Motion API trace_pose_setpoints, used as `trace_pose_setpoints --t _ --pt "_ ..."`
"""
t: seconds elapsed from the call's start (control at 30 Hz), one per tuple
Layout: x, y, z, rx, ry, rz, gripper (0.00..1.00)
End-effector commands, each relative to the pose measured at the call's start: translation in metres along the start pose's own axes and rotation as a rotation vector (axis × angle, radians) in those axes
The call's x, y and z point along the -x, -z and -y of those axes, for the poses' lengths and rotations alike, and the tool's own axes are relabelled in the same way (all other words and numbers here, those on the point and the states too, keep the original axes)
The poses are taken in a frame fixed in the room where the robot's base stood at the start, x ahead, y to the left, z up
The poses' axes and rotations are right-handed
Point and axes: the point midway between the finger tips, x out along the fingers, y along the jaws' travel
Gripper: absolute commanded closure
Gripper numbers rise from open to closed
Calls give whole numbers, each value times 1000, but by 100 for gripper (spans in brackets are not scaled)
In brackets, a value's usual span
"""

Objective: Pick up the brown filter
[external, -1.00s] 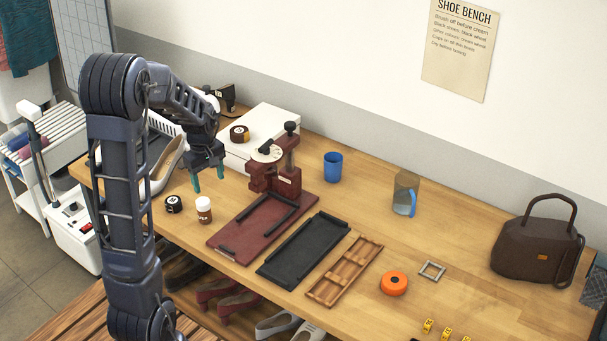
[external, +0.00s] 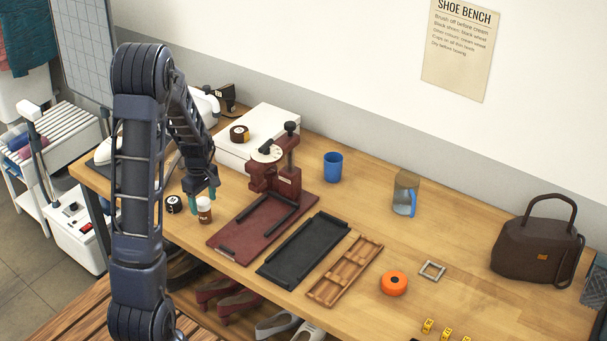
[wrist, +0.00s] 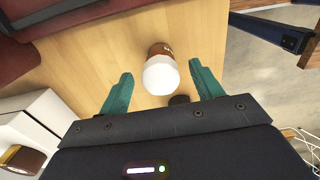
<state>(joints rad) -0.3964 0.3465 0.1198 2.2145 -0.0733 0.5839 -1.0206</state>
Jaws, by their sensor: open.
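Nothing in view is clearly labelled a filter. A small brown jar with a white cap (external: 205,215) stands upright near the bench's front left edge; it also shows in the wrist view (wrist: 161,76), mostly as its cap. My gripper (external: 203,199) is open and empty, with teal fingers pointing down over this jar. In the wrist view the jar lies between and slightly beyond the fingertips (wrist: 161,74). A round dark brown tin with a yellowish label (external: 239,133) sits on the white box, well apart from my gripper.
A black round tin (external: 174,204) is just left of the jar. The dark red press (external: 268,215) stands close on the right. Beyond are a black tray (external: 303,250), a wooden tray (external: 345,272) and an orange roll (external: 394,284). The white box (external: 275,122) is behind.

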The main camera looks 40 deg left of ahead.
Motion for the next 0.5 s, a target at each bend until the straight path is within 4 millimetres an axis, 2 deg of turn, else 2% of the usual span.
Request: trace_pose_setpoints --t 0.3,0.5 --pt "-39 2 1 0 3 2 35" --pt "-49 2 0 -1 0 1 35"
